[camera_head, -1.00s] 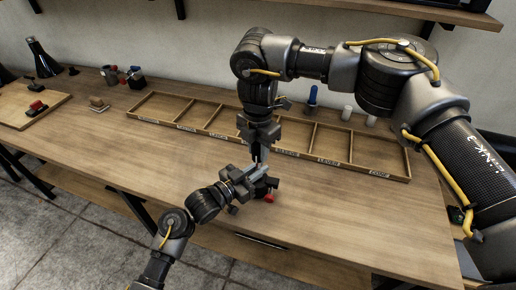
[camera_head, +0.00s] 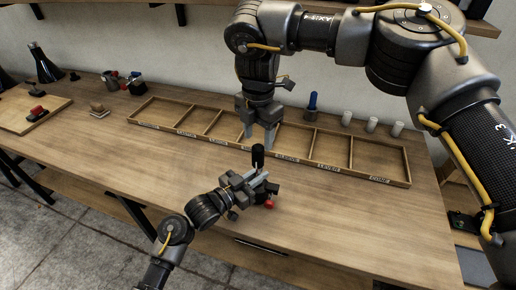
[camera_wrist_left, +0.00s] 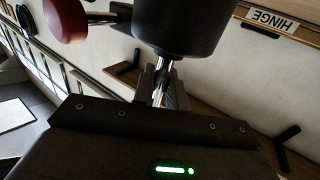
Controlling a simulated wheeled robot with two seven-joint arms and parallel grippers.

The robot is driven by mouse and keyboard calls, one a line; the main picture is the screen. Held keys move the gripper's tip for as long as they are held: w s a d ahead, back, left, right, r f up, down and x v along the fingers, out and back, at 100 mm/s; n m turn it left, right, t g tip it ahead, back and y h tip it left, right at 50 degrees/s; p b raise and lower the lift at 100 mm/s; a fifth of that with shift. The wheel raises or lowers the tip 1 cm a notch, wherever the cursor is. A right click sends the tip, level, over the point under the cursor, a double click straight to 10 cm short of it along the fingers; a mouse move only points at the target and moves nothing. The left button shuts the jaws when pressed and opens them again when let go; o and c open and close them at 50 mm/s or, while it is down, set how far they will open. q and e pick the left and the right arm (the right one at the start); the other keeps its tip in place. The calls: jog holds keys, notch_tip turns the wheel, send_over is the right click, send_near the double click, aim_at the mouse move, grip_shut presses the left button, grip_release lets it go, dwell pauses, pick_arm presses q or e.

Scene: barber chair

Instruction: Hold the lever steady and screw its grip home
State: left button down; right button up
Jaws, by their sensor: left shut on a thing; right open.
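The black lever grip (camera_head: 257,157) stands upright at the front middle of the bench. In the left wrist view the dark cylindrical grip (camera_wrist_left: 185,22) fills the top middle, with the shiny metal lever rod (camera_wrist_left: 165,78) below it. My left gripper (camera_head: 257,181) is shut on the lever just below the grip; its fingers (camera_wrist_left: 160,88) close around the rod. My right gripper (camera_head: 260,140) is open and empty, just above and behind the grip, pointing down and apart from it. Whether the grip is fully seated cannot be told.
A red knob (camera_head: 269,204) sits beside the lever, close to my left gripper. A long wooden compartment tray (camera_head: 392,182) lies behind. A blue-topped item (camera_head: 312,101) and several white cylinders (camera_head: 346,116) stand at the back.

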aim_at(258, 146)
jog(key=shift+r, duration=2.4)
pick_arm(q)
jog(key=c, duration=1.3)
grip_release()
jog(key=shift+c, duration=0.2)
jog(key=shift+a, duration=0.1)
jog(key=v, duration=1.2)
